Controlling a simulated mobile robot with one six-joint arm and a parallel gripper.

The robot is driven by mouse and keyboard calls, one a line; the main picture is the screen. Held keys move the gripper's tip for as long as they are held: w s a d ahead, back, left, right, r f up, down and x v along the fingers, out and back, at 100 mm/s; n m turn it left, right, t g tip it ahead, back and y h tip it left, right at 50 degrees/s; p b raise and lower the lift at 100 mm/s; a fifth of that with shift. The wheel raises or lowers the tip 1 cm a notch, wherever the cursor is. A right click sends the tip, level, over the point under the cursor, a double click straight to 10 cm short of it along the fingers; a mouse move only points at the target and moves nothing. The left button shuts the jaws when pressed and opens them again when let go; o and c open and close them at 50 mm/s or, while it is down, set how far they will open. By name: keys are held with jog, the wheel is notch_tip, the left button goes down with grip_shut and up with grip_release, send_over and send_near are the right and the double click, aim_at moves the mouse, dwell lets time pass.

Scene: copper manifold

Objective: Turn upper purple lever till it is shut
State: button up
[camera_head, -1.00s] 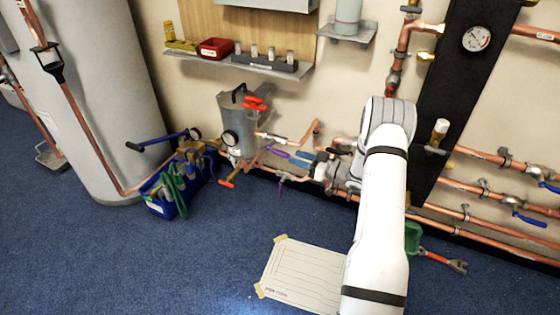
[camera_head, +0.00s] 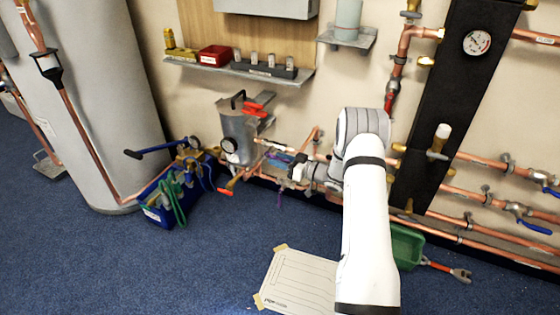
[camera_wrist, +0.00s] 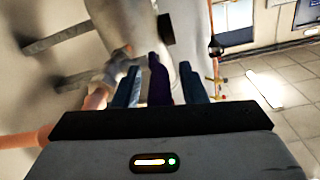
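The upper purple lever (camera_wrist: 158,84) shows dark in the wrist view, pointing along my gripper (camera_wrist: 160,73) and lying between its two blue fingers. A gap shows on each side of the lever, so the gripper is open around it and not clamped. A lower purple lever (camera_head: 279,196) hangs beneath. The upper lever's valve body is hard to make out.
The grey canister (camera_head: 238,135) with red handles stands just left of my gripper. A blue tool crate (camera_head: 163,206) sits on the floor further left. A shelf (camera_head: 245,69) is above. Copper pipes (camera_head: 480,232) run right.

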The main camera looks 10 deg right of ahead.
grip_shut()
dwell(0.4)
